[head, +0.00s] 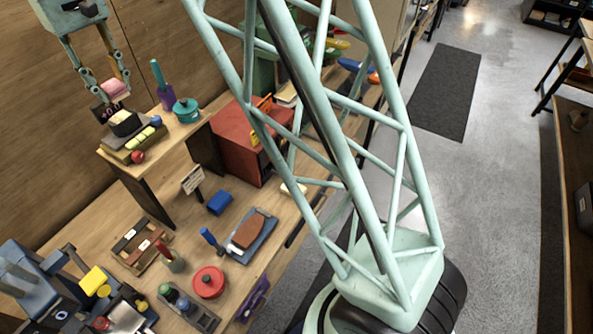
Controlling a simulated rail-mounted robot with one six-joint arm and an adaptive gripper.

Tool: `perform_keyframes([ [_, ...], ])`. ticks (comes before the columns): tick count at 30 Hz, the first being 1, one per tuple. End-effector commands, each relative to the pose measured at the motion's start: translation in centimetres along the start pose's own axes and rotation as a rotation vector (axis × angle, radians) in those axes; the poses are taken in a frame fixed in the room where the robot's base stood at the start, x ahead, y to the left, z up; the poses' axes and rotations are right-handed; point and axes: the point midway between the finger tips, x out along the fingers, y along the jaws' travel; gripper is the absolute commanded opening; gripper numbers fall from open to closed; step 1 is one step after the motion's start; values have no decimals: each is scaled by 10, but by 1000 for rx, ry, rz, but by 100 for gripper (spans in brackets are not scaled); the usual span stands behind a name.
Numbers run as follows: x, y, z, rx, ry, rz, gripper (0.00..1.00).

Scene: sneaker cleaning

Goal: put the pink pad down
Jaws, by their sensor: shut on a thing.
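My gripper (111,91) is at the upper left, pointing down over the raised wooden shelf. It is shut on the pink pad (114,88), which sits between its fingers. Just below the pad are a dark labelled holder (105,110) and a dark block with a cream top (124,122). I cannot tell whether the pad touches either of them.
A red ball (138,157), a teal pot (186,110) and a purple holder (166,97) with a teal-handled tool share the shelf (178,134). A red box (236,146) stands to the right. The lower bench holds a blue block (219,202) and a red round tin (208,282).

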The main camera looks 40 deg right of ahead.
Motion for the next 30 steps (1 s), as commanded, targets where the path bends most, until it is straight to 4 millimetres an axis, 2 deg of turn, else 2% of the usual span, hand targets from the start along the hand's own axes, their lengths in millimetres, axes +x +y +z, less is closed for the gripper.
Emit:
perform_keyframes([
  [1,6,7,1,10,2,0,18],
  [30,38,112,41,189,2,0,18],
])
